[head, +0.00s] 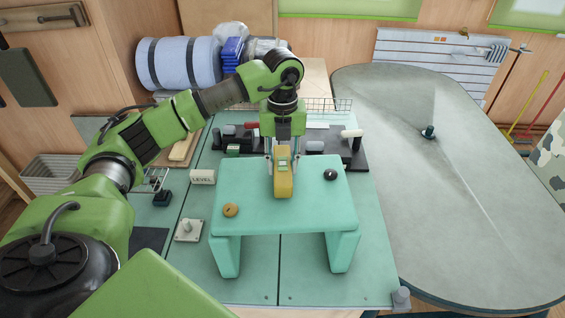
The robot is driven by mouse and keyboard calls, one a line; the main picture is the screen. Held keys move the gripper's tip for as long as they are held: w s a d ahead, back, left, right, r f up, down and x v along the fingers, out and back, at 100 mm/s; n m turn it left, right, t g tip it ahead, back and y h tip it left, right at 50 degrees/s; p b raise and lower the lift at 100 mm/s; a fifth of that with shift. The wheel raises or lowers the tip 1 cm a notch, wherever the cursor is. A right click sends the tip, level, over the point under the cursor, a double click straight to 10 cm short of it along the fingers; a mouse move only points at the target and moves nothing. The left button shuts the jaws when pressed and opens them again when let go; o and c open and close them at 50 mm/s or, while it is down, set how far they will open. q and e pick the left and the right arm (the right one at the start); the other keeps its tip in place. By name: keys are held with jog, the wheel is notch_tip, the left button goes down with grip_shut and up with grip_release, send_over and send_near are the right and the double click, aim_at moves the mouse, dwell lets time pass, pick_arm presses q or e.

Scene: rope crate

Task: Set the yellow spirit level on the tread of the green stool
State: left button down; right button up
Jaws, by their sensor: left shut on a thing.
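The green stool (317,208) stands upright on the work surface, with its flat tread facing up. My left gripper (283,157) is above the far half of the tread, pointing down. It is shut on the yellow spirit level (284,184), with one finger on each side. The level points roughly toward me over the middle of the tread. I cannot tell whether its underside touches the tread. My right gripper is not in view.
A black rack (350,155) with tools is behind. A grey table (450,190) is at right.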

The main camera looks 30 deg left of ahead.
pick_arm(q)
jog(key=shift+f+b, duration=0.3)
jog(key=shift+f, duration=0.1)
jog(key=c, duration=1.5)
grip_release()
jog(key=shift+o, duration=0.2)
notch_tip(320, 180, up, 12)
